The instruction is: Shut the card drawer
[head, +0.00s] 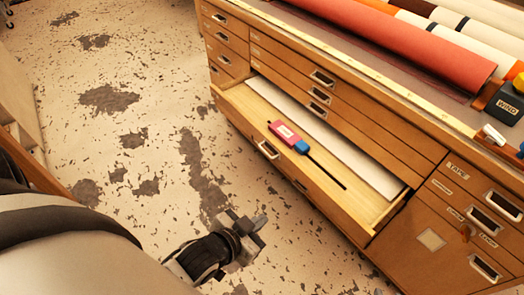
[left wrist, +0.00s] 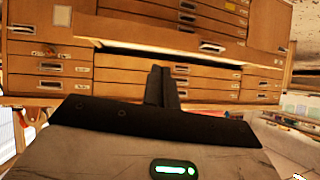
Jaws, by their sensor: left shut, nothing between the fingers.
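The card drawer (head: 240,108) is a wide, shallow wooden drawer pulled out of the cabinet, with a pale sheet (head: 340,143) inside. Its front has a metal handle (head: 268,150). My left gripper (head: 257,222) is shut and empty, apart from the drawer front, over the floor. In the left wrist view, its closed fingers (left wrist: 162,72) point toward the cabinet, and the drawer front (left wrist: 150,32) projects beyond them.
The wooden cabinet (head: 425,232) has several other shut drawers. On its top lie a red roll (head: 400,40), other rolls, and a dark block labelled WIND (head: 506,103). The speckled floor (head: 150,110) before the drawer is clear. Wooden furniture stands at the left edge.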

